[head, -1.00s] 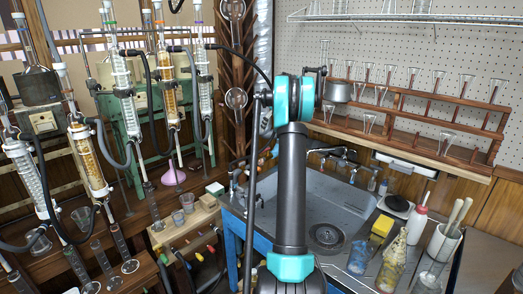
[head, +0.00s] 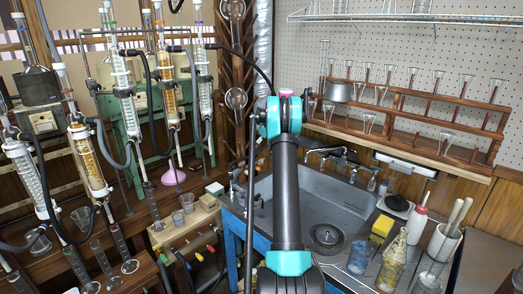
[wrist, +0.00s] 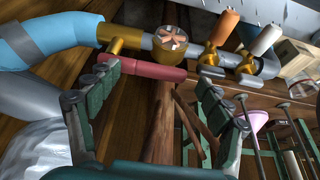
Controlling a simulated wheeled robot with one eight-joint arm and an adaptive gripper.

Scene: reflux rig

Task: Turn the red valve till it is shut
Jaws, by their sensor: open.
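The red valve's lever (wrist: 145,74) shows in the wrist view as a long dull-red bar near the top centre. It joins a brass fitting (wrist: 113,43) on a grey pipe and lies roughly along that pipe. My gripper (wrist: 158,79) is open, with one green-padded finger on each side of the picture. The lever lies across the space at the fingertips; its left end is close to the left fingertip. I cannot tell whether they touch. In the head view my arm hides the gripper, and I cannot make out the red valve.
The pipe carries a round brass fitting (wrist: 172,41) and two other valves with an orange handle (wrist: 225,29) and a pale handle (wrist: 266,40). A blue sleeve (wrist: 40,38) covers its left end. In the head view, a sink (head: 315,205) and glassware rack (head: 430,115) stand right.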

